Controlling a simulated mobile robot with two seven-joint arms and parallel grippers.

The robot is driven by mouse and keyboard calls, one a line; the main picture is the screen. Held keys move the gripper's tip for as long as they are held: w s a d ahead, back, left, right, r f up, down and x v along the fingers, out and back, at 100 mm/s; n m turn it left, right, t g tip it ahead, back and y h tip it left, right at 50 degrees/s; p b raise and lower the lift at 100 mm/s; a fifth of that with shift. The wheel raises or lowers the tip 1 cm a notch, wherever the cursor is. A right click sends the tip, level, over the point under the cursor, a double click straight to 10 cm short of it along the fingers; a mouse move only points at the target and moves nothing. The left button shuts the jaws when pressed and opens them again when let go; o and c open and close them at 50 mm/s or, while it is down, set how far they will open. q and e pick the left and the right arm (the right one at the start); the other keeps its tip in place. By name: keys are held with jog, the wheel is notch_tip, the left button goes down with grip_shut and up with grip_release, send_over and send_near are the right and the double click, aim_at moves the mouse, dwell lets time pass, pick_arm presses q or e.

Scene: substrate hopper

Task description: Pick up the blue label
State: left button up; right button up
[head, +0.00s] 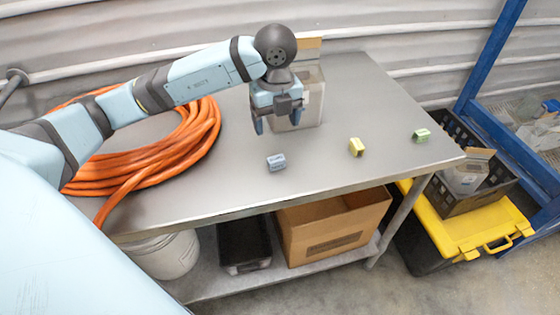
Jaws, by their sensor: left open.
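The blue label (276,162) is a small grey-blue block lying on the metal table (330,165), near its front edge. A yellow label (356,147) lies to its right, and a green label (421,135) lies farther right. My left gripper (277,128) points down above the table, behind the blue label in the picture. Its two fingers are apart with nothing seen between them, and it does not touch the label. My right gripper is not in view.
A cardboard-and-clear box (312,95) stands just behind my left gripper. A coiled orange hose (185,145) covers the table's left side. Right of the table are a black crate (485,195) and a yellow-lidded bin (450,228). The table between the labels is clear.

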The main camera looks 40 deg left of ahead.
aim_at(277, 161)
pick_arm(q)
jog(key=f, duration=1.3)
jog(key=shift+s+d, duration=0.1)
jog(key=shift+d, duration=0.1)
jog(key=c, duration=1)
